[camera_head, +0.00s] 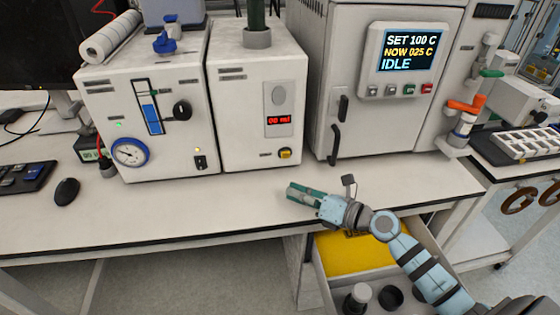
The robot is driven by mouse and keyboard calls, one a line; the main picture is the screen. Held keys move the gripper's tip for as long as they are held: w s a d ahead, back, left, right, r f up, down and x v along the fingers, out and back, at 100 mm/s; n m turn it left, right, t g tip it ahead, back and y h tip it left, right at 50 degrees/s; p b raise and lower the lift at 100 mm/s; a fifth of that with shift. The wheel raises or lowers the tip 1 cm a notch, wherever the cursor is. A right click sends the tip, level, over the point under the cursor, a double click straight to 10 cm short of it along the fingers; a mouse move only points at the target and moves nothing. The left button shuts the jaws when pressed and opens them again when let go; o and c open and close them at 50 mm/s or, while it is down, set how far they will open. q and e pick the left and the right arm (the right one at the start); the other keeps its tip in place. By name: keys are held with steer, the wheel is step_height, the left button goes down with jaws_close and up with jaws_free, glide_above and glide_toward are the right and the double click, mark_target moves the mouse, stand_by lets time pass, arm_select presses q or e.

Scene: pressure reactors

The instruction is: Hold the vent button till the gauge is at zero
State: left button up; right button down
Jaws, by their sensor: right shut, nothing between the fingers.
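A round dial gauge (130,152) with a blue rim sits low on the front of the left white box. Its needle is too small to read surely. No control is legibly marked as the vent button. A grey oval pad (279,95) is on the second white box, above a red digital display (279,120). A yellow-and-black knob (285,153) is lower on that box. My right gripper (291,190) is shut and empty, at the bench's front part, below and apart from these controls. My left gripper is not in view.
A large heater cabinet (320,110) stands right of the boxes; its screen (410,52) reads SET 100 C, NOW 025 C, IDLE. An open drawer (330,292) with jars lies under my right arm. The white bench top (190,205) before the boxes is clear.

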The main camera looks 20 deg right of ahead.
mark_target(286, 155)
steer(key=shift+s+r, duration=0.3)
steer(key=shift+r, duration=0.05)
steer(key=shift+s+r, duration=0.1)
steer(key=shift+s, duration=0.05)
steer(key=w+b, duration=0.1)
steer(key=w, duration=0.1)
steer(key=w+d+b, duration=0.1)
steer(key=w+b, duration=0.1)
steer(key=w, duration=0.1)
steer(key=w+d+b, duration=0.1)
steer(key=w, duration=0.2)
steer(key=shift+f+b, duration=0.25)
steer(key=shift+b, duration=0.15)
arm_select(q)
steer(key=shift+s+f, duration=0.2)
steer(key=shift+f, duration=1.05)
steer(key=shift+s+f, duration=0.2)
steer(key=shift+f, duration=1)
arm_select(e)
steer(key=shift+w+d+r, duration=0.1)
steer(key=shift+w+r, duration=0.05)
steer(key=shift+w, duration=0.25)
steer(key=shift+w, duration=0.1)
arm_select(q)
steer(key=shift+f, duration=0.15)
arm_select(e)
steer(key=shift+w, duration=0.3)
